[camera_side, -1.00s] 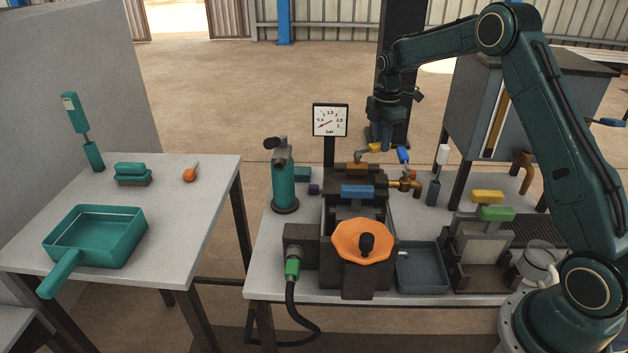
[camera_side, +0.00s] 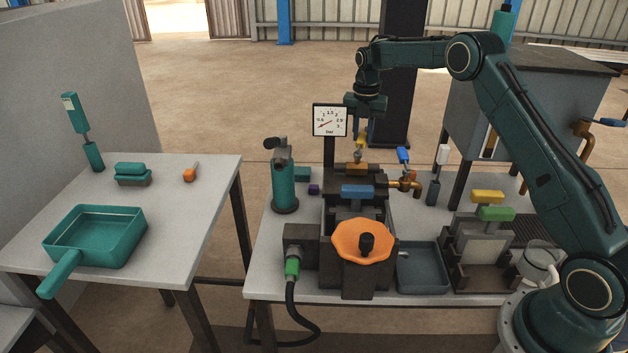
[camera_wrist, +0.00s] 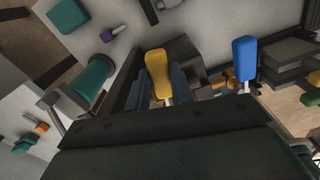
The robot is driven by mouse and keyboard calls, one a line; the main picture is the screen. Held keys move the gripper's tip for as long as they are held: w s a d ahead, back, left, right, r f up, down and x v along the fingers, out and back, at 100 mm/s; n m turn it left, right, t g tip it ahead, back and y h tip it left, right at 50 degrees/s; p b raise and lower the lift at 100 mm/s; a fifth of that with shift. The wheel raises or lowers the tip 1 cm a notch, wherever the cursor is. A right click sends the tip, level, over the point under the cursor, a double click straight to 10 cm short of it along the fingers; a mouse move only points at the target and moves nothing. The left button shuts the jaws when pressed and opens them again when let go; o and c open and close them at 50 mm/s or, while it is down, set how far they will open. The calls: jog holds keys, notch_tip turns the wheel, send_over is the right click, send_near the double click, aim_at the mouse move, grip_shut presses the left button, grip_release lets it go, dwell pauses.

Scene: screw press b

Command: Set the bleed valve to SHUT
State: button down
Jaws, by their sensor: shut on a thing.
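My gripper (camera_side: 362,130) is above the back of the press in the side view. Its fingers are shut on a yellow lever handle (camera_wrist: 157,66), which lies between them in the wrist view. I cannot read any valve label.
A gauge (camera_side: 330,120) stands close left of my gripper. A teal cylinder (camera_side: 284,180) stands left of the press; an orange handwheel (camera_side: 363,242) is at its front. A grey tray (camera_side: 420,250) lies to the right. The left table holds a teal pan (camera_side: 95,236).

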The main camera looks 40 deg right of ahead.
aim_at(360, 136)
jog(key=shift+w+a+r+n, duration=0.1)
jog(key=shift+w+a+n, duration=0.1)
jog(key=shift+w+n, duration=0.25)
jog(key=shift+s, duration=0.1)
jog(key=c, duration=1.2)
grip_release()
notch_tip(360, 136, up, 14)
jog(key=shift+c, duration=0.3)
